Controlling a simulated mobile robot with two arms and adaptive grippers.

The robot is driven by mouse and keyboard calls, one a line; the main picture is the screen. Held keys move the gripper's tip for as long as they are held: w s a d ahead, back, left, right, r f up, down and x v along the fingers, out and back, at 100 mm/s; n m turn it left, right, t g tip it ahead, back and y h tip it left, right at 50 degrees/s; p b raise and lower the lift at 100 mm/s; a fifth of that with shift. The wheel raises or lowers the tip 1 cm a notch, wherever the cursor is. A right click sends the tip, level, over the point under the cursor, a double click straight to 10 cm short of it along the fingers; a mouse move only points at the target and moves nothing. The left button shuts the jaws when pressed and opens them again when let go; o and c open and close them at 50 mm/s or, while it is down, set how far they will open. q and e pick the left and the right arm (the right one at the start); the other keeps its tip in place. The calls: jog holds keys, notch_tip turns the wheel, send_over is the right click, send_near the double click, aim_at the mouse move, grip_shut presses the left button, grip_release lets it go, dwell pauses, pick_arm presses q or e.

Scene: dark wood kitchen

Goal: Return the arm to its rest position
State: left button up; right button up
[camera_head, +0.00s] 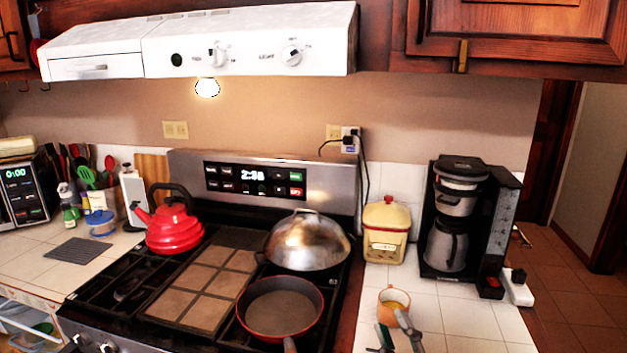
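My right gripper (391,321) shows at the bottom edge, right of centre, over the white tiled counter. Its two grey fingers stand apart with a gap between them, and I see nothing held in it. An orange mug (394,294) with a yellowish inside stands just beyond the fingertips. I cannot tell whether a finger touches it. Most of the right arm is below the frame. My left gripper is not in view.
The stove (130,285) holds a red kettle (174,228), a domed steel pan (307,243) and a red-rimmed frying pan (279,307). A yellow canister (386,232) and a coffee maker (445,250) stand behind the mug. Counter right of the mug is clear.

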jog(key=s+d+f+m+g+h, duration=0.2)
jog(key=s+d+f+m+g, duration=0.15)
jog(key=f, duration=0.45)
jog(key=s+d+f+m+g+h, duration=0.25)
jog(key=s+f+m+g, duration=0.2)
jog(key=f, duration=0.35)
jog(key=s+d+f+m+g+y, duration=0.1)
jog(key=s+f+g, duration=0.35)
jog(key=s, duration=0.35)
jog(key=s+f+m+g, duration=0.1)
jog(key=s+f+g, duration=0.35)
jog(key=s, duration=0.45)
jog(key=s+f+x, duration=0.1)
jog(key=s+x, duration=0.2)
jog(key=x, duration=1)
jog(key=s+x, duration=0.3)
jog(key=x, duration=0.9)
jog(key=s+d+f+g, duration=0.1)
jog(key=s+d+f, duration=0.2)
jog(key=s+f, duration=1.4)
jog(key=shift+s+n+g, duration=0.15)
jog(key=shift+n+g, duration=0.15)
jog(key=shift+f, duration=0.1)
